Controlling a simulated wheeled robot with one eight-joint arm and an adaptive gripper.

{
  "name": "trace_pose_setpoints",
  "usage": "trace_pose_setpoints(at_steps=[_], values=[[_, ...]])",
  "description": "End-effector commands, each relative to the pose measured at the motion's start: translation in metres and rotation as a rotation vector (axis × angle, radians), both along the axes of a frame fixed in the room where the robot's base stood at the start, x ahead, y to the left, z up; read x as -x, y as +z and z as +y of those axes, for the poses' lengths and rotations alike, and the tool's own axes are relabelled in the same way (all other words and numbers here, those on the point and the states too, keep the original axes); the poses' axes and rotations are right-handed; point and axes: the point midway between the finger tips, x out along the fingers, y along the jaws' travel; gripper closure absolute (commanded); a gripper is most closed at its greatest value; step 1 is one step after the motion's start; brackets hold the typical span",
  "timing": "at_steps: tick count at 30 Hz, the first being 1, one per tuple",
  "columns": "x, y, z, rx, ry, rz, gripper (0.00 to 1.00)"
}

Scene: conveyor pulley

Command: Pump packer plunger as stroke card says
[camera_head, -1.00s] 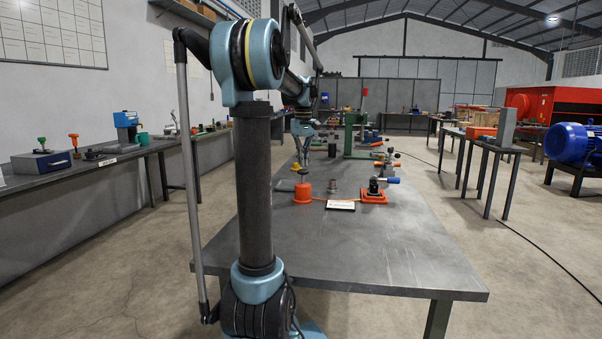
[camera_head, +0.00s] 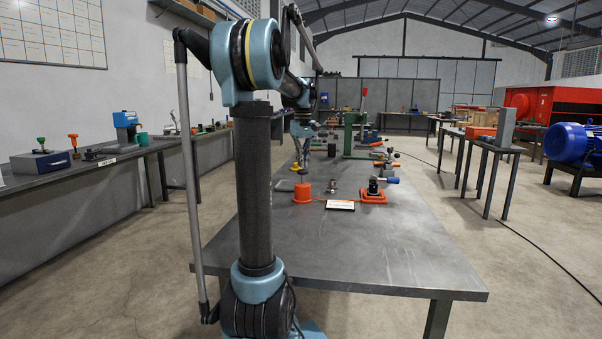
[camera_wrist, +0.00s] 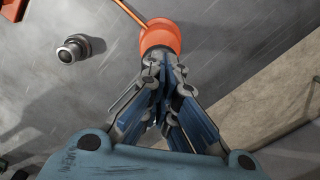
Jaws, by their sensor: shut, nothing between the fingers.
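An orange cylindrical piece (camera_head: 302,193) stands near the left edge of the bench, with an orange cord running from it. In the wrist view the orange piece (camera_wrist: 162,36) lies just beyond my fingertips. My gripper (camera_wrist: 160,62) is shut and empty. Its fingertips overlap the near edge of the orange piece in that view, and I cannot tell if they touch. A white card (camera_head: 340,205) lies on the bench; its text is too small to read. An orange base with a black fitting and blue handle (camera_head: 375,192) stands to the right.
A small metal fitting (camera_head: 333,188) is between the orange pieces; it also shows in the wrist view (camera_wrist: 73,48). Several tools and a green stand (camera_head: 352,140) are farther back on the bench (camera_head: 330,255). The bench's front is clear.

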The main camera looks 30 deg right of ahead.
Motion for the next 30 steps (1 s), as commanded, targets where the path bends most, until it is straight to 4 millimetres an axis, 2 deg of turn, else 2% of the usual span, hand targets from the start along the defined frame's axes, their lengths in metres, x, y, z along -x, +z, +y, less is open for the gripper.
trace_pose_setpoints(at_steps=[30], values=[[0.000, -0.029, 0.000, 0.000, 0.001, 0.000, 1.00]])
